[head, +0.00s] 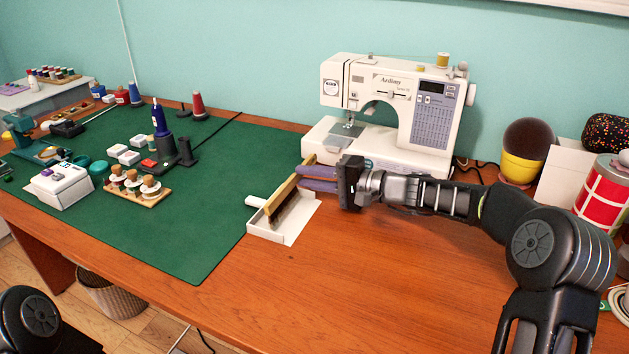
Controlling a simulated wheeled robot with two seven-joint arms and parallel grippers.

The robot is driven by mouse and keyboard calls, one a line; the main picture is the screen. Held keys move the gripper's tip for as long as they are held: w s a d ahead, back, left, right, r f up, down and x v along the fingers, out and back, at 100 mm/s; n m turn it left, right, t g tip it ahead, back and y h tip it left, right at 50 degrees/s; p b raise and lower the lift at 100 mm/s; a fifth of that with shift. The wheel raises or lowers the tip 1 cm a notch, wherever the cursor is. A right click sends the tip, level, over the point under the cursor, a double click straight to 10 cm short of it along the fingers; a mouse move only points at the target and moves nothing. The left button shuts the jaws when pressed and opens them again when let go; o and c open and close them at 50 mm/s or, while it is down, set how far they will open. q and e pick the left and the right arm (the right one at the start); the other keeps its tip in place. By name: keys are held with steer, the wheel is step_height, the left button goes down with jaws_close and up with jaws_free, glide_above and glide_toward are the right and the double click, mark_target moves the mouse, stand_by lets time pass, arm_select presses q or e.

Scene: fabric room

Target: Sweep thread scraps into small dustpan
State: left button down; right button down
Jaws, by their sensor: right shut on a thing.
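A small white dustpan (294,236) lies at the right edge of the green mat, partly on the wooden table, its short white handle pointing up-left. A wooden hand brush (280,200) with dark bristles is tilted over the dustpan, bristles down at or in the pan. My right gripper (318,179) reaches in from the right and is shut on the brush near its upper end. I cannot make out any thread scraps; the brush hides part of the pan. My left gripper is not in view; only a piece of my left arm shows at the bottom left.
A white sewing machine (392,112) stands close behind my right gripper. A green cutting mat (200,225) carries spools on a wooden rack (137,195), a white box (62,187) and dark stands. A yellow pot (522,167) and red-white tin (604,190) stand right. The front table is clear.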

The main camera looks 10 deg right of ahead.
steer(key=shift+r+p, duration=0.7)
steer(key=shift+r, duration=1.25)
steer(key=shift+s, duration=0.1)
